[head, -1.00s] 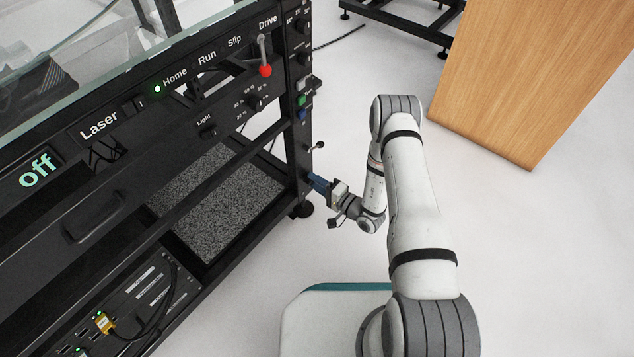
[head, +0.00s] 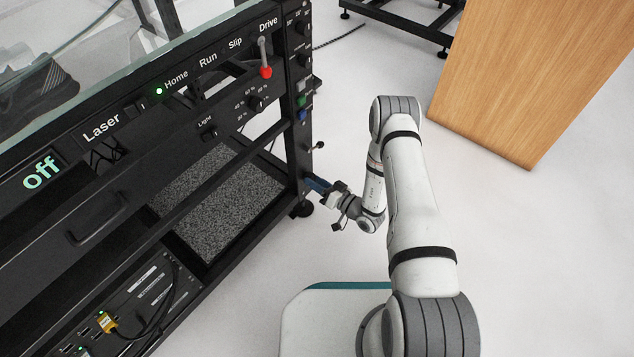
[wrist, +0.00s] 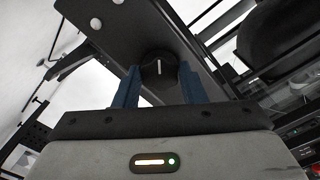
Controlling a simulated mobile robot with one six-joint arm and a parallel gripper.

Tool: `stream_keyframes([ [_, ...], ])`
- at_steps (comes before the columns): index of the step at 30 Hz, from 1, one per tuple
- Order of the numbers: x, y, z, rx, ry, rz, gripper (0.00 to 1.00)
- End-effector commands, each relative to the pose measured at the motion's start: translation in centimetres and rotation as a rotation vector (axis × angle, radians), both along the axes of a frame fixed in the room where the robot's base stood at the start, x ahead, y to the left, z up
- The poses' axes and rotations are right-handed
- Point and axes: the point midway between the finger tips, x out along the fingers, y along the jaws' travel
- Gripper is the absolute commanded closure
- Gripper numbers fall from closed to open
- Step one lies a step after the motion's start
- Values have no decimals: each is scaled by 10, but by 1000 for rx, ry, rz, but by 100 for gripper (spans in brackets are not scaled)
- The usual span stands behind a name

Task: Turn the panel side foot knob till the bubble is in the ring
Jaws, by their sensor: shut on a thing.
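The foot knob (wrist: 160,68) is round and black with a white pointer line, and shows in the wrist view between my two blue fingers. My gripper (wrist: 158,84) is shut on it, one finger on each side. In the head view my gripper (head: 317,185) reaches the lower part of the panel's corner post, and the knob is hidden there. A black foot (head: 303,209) stands on the floor just below. I cannot make out the bubble or its ring in either view.
The black panel frame (head: 130,110) fills the left, with a red-tipped Drive lever (head: 265,71) and a display (head: 40,174) reading "off". A small lever (head: 317,146) sticks out above my gripper. A wooden cabinet (head: 530,80) stands at the right. Pale floor between is clear.

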Motion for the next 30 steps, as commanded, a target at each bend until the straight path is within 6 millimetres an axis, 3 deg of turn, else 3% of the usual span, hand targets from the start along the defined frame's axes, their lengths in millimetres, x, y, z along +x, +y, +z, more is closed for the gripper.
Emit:
stream_keyframes([
  [10, -3, 2, 0, -76, -98, 9, 86],
  [25, -3, 2, 0, -87, -112, 9, 86],
  [26, -3, 2, 0, -87, -112, 9, 62],
  [30, -2, 2, 0, -88, -112, 6, 51],
])
